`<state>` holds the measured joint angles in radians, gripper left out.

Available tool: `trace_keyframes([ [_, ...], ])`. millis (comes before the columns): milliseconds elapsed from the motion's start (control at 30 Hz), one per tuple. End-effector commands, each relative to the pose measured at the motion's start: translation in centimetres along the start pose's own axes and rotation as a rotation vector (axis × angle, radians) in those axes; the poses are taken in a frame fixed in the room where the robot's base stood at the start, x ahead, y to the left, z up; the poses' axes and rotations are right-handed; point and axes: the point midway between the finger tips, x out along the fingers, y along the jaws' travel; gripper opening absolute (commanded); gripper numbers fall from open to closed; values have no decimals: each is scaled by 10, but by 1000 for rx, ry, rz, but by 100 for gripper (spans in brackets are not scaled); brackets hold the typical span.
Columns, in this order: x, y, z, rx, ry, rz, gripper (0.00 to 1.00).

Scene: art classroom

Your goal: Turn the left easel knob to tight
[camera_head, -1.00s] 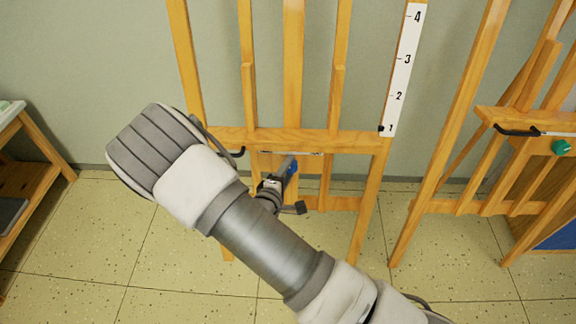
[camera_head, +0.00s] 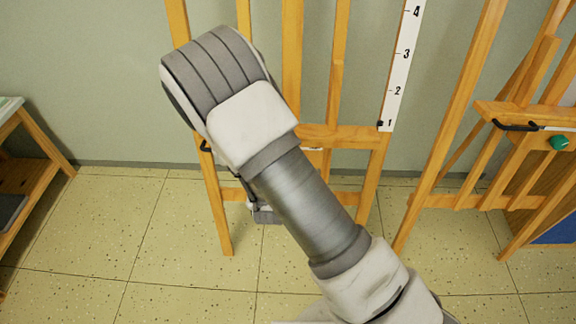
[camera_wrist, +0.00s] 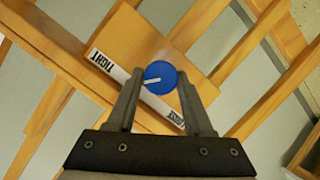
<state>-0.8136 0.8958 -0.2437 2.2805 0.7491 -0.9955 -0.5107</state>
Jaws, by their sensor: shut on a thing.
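The left easel (camera_head: 348,137) stands against the wall in the head view, its middle partly hidden behind my arm. Its blue round knob (camera_wrist: 161,77) shows in the wrist view, with a white pointer line lying toward the left. A white strip (camera_wrist: 133,90) beside the knob reads TIGHT at its upper left end; the word at its lower right end is partly hidden by a finger. My gripper (camera_wrist: 160,80) is shut on the knob, one finger on each side. In the head view the knob is hidden behind my arm, and only a grey part of my wrist shows below it.
A second easel (camera_head: 470,110) stands to the right, with a green knob (camera_head: 559,143) and a black handle (camera_head: 516,126) beside it. A wooden shelf (camera_head: 35,165) stands at the far left. The tiled floor (camera_head: 130,235) between is clear.

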Motion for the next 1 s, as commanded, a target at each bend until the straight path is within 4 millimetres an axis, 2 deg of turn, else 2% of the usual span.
trace_keyframes([
  [433, 0, 0, 1, 279, 22, -90, 0],
  [1000, 0, 1, -1, 348, 28, -112, 0],
])
